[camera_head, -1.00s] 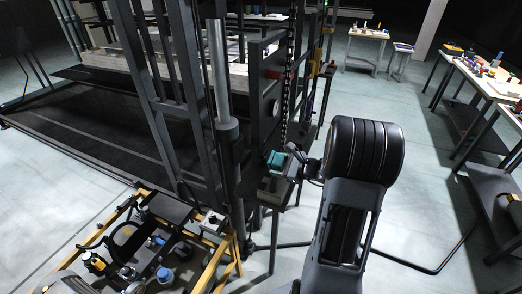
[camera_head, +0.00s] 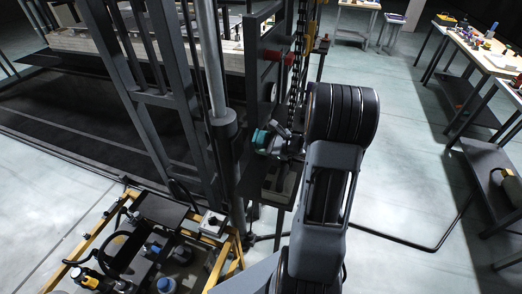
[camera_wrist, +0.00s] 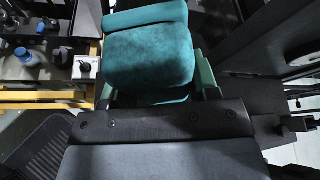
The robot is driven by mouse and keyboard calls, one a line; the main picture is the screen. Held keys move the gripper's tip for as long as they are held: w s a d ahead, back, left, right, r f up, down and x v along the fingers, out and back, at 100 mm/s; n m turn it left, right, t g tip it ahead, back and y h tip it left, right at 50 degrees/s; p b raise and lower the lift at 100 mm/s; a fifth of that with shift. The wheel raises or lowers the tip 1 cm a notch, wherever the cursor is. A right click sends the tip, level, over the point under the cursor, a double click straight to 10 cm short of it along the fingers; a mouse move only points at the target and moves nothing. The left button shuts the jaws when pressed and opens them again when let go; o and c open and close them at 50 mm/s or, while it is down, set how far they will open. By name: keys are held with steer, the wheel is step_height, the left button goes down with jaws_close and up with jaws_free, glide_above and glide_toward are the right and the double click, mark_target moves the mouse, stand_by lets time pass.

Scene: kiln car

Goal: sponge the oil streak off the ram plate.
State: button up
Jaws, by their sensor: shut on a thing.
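My gripper (camera_head: 268,140) is shut on a teal sponge (camera_head: 260,136), beside the dark steel frame in the head view. In the wrist view the sponge (camera_wrist: 150,55) fills the top middle, with the green fingers on both sides of it. Its face toward the camera looks mottled and darker in places. I cannot make out the ram plate for certain, and no oil streak shows; the sponge, my arm and the dark frame hide much of that area.
A grey upright cylinder (camera_head: 211,70) and a hanging chain (camera_head: 297,50) stand close to the gripper. A yellow-framed unit (camera_head: 110,215) with hoses is at lower left. Benches with small items (camera_head: 485,50) stand at right.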

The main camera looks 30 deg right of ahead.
steer(key=f, duration=0.2)
steer(key=f+b, duration=0.1)
steer(key=f, duration=0.1)
steer(key=shift+w+d, duration=0.1)
steer(key=shift+d, duration=0.1)
steer(key=shift+f, duration=0.1)
steer(key=shift+b, duration=0.4)
steer(key=shift+w+a+b, duration=0.75)
steer(key=shift+w+a, duration=1.05)
steer(key=shift+b, duration=0.5)
steer(key=shift+w+d, duration=0.1)
steer(key=shift+w+d, duration=1.75)
steer(key=shift+d, duration=0.15)
steer(key=shift+w+a+b, duration=0.35)
steer(key=shift+w+a, duration=0.25)
steer(key=shift+w, duration=0.05)
stand_by(0.5)
